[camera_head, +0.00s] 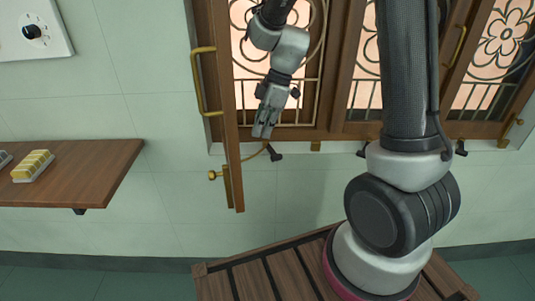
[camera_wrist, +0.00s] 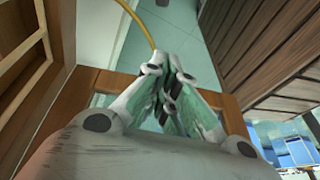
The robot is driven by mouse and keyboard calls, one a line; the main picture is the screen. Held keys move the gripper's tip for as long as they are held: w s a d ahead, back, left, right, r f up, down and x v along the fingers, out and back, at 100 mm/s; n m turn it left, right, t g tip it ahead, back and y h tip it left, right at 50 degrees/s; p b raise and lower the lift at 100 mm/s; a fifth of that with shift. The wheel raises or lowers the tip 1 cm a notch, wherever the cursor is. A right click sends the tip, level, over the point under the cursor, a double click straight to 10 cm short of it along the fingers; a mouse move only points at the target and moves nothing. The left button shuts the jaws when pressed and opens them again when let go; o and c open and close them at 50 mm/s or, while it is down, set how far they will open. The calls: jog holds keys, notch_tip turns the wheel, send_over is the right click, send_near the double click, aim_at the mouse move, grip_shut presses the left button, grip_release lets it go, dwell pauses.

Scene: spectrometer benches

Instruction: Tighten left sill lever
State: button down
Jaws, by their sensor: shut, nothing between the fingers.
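My gripper (camera_head: 264,130) hangs fingers down in front of the left window's lower frame, with its fingers shut and empty. The left sill lever (camera_head: 274,153) is a small dark piece just below the fingertips. A thin curved brass rod (camera_head: 252,155) runs from beside it to the lower left. In the wrist view the closed fingers (camera_wrist: 168,72) point away over the wooden sill, and a curved brass rod (camera_wrist: 141,24) passes close to the fingertips. I cannot tell whether they touch it. The dark lever piece is not clear in the wrist view.
An open wooden sash (camera_head: 226,130) with a brass handle (camera_head: 197,80) and brass knob (camera_head: 214,175) juts out left of my gripper. A slatted wooden bench (camera_head: 235,280) stands below.

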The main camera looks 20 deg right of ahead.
aim_at(273, 159)
jog(key=shift+w+d+f+n, duration=0.15)
jog(key=shift+f+n, duration=0.4)
jog(key=shift+f, duration=1.8)
jog(key=shift+s+d+f+n, duration=0.15)
jog(key=shift+f+n, duration=0.4)
jog(key=shift+f, duration=1.8)
jog(key=shift+w, duration=0.1)
jog(key=shift+s+d+n, duration=0.15)
jog(key=shift+d+n, duration=0.2)
jog(key=shift+d, duration=0.25)
jog(key=shift+s+d+n, duration=0.15)
jog(key=shift+d+n, duration=0.2)
jog(key=shift+d, duration=0.25)
jog(key=shift+a, duration=0.1)
